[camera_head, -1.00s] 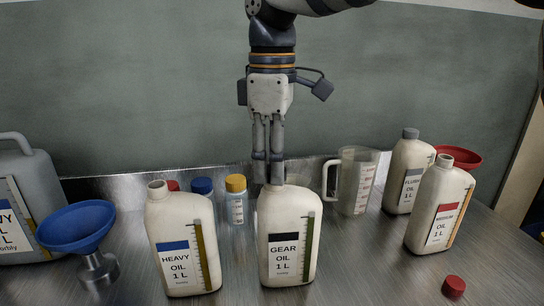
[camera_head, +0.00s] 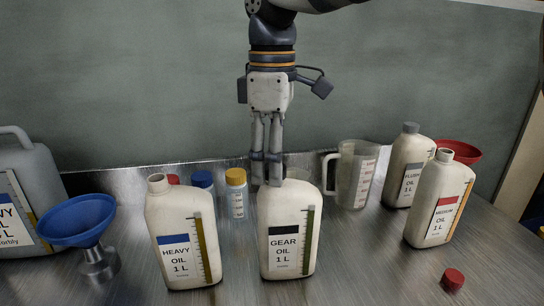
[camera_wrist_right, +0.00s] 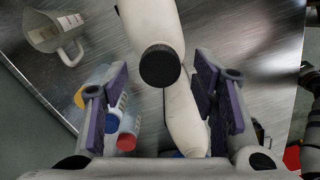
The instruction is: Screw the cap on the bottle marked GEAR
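The GEAR bottle (camera_head: 287,230) is cream-coloured with a black-banded label and stands upright in the middle of the table. My right gripper (camera_head: 267,185) points down at its top, and its fingers cover most of the neck in the head view. In the right wrist view, a black cap (camera_wrist_right: 160,66) is over the mouth of a white bottle (camera_wrist_right: 150,22), which looks like the GEAR bottle. I cannot tell how tight it is. The right gripper's fingers (camera_wrist_right: 162,106) are wide apart there with no contact on the cap visible. My left gripper is not in view.
The uncapped HEAVY bottle (camera_head: 182,238) stands close on the left. Small blue- and yellow-capped bottles (camera_head: 237,198) and a jug (camera_head: 352,178) are behind. The uncapped MEDIUM bottle (camera_head: 440,205) and a loose red cap (camera_head: 453,279) are right. A blue funnel (camera_head: 78,222) is left.

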